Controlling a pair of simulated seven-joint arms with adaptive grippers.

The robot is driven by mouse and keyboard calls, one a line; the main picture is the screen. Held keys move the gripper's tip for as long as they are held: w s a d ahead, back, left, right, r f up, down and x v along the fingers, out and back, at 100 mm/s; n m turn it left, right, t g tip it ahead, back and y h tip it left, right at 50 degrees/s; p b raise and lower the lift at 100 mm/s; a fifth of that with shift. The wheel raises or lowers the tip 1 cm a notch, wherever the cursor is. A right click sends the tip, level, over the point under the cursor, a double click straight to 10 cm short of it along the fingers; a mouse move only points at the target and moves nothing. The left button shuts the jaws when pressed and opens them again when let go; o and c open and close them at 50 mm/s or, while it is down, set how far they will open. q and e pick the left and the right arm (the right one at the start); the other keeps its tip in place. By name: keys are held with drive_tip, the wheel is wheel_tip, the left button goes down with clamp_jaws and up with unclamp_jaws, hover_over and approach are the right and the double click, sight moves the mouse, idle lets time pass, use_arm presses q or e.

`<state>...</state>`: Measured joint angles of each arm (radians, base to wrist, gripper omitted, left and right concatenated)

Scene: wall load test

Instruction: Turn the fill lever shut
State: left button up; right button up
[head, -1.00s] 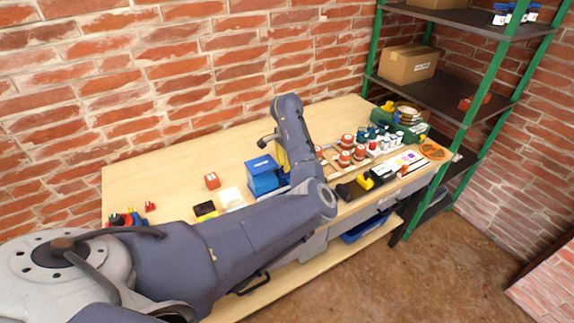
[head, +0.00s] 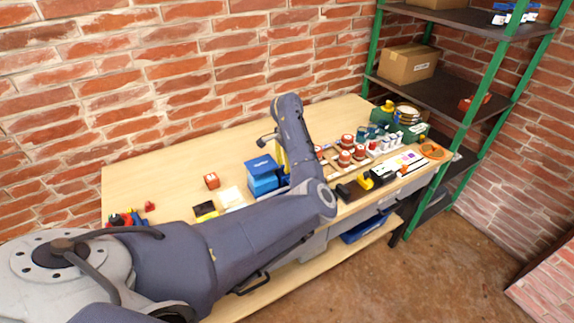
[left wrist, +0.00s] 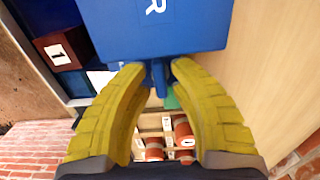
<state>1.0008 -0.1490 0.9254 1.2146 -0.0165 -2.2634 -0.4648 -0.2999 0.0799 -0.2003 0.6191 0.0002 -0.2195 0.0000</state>
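A blue box (head: 263,174) stands on the workbench near the middle in the head view. In the left wrist view the blue box (left wrist: 155,28), marked with a white R, fills the top. A narrow blue piece, apparently the fill lever (left wrist: 158,80), sticks out below its edge. My left gripper (left wrist: 159,68) has its two yellow fingers converging on either side of this piece, with their tips close against it; contact is hard to see. In the head view my left gripper (head: 281,153) is mostly hidden behind its own arm. My right gripper is not in view.
Red-capped jars (head: 346,157) and small bottles crowd the bench to the right. Green-posted shelving (head: 466,117) stands at right. The back left of the bench (head: 165,165) is clear.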

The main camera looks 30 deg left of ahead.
use_arm(q)
wheel_tip(320, 180, up, 12)
idle(0.6)
idle(0.4)
